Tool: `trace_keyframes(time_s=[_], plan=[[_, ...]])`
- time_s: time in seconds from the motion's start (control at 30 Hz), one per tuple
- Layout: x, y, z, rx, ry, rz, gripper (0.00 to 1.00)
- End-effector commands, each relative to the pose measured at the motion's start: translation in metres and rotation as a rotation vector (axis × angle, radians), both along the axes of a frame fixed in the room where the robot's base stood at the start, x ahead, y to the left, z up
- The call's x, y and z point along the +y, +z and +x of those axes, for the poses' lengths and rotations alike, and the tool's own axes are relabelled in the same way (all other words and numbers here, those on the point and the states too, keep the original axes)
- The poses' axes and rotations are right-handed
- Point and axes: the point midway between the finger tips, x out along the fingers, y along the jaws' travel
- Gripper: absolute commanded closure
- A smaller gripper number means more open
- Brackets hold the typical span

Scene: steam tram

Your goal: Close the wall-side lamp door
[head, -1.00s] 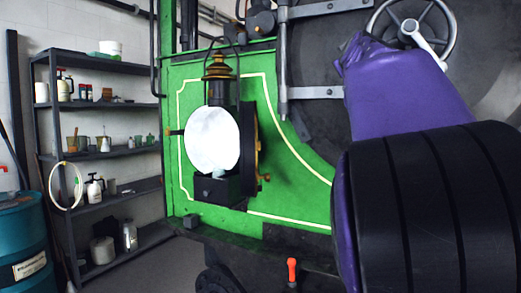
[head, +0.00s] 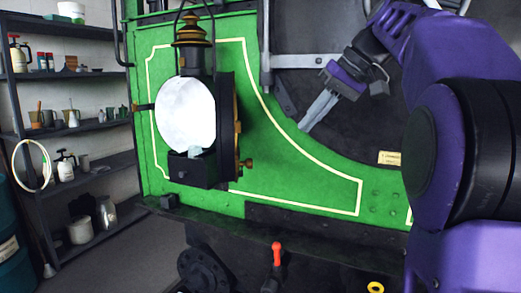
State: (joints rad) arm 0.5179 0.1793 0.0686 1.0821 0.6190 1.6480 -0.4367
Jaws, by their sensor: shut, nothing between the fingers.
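The lamp (head: 193,60) is black with a brass chimney top and a wire handle, and it hangs on the green panel left of centre. A white round disc (head: 185,115) fills its front. The lamp door (head: 228,125) is the dark plate with a brass ring at the lamp's right side. It is seen nearly edge-on and stands open, away from the white disc. A small brass knob (head: 247,163) sticks out by its lower right edge. My gripper (head: 305,128) is shut and empty, to the right of the door and apart from it, with its fingers pointing down-left.
The green panel (head: 300,190) is bare between door and gripper. A red-topped lever (head: 277,253) stands below the lamp. Shelves (head: 95,135) with bottles and cups line the wall at left. A blue drum (head: 12,245) is at the left edge.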

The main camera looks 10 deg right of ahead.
Motion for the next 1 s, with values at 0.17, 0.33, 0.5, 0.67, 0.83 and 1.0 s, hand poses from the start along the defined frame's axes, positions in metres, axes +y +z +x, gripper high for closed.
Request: trace_keyframes(time_s=[0.17, 0.33, 0.5, 0.67, 0.83, 1.0], plan=[[0.004, -0.003, -0.008, 0.038, 0.01, 0.016, 1.0], [0.015, -0.023, 0.0, 0.04, 0.012, 0.017, 1.0], [0.033, -0.054, 0.015, 0.04, 0.012, 0.016, 1.0], [0.048, -0.08, 0.028, 0.038, 0.013, 0.016, 1.0], [0.073, -0.079, 0.028, 0.034, 0.013, 0.014, 1.0], [0.086, -0.079, 0.029, 0.035, 0.01, 0.014, 1.0]])
